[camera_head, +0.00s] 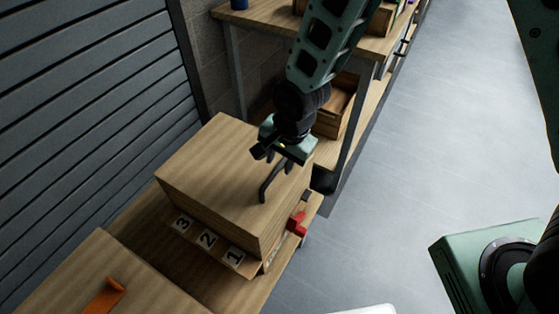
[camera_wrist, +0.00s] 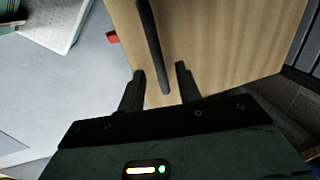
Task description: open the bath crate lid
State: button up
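A closed wooden crate (camera_head: 215,165) stands on a wooden bench, with a dark bar handle (camera_head: 268,183) on its flat lid. No label shows whether this is the bath crate. My gripper (camera_head: 276,153) is over the lid near the handle. In the wrist view my gripper (camera_wrist: 160,72) is open, its two black fingers apart. The handle (camera_wrist: 152,40) shows there as a dark bar whose near end reaches between the fingers. I cannot tell whether either finger touches it. The pale wooden lid (camera_wrist: 220,45) fills the middle of that view.
A second wooden box (camera_head: 140,285) with an orange handle (camera_head: 104,296) is at lower left. Number tiles (camera_head: 207,239) 1, 2 and 3 lie before the crate. A red part (camera_head: 297,223) is at its right.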

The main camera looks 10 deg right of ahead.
jog(key=shift+a+f, duration=0.1)
jog(key=shift+f, duration=0.45)
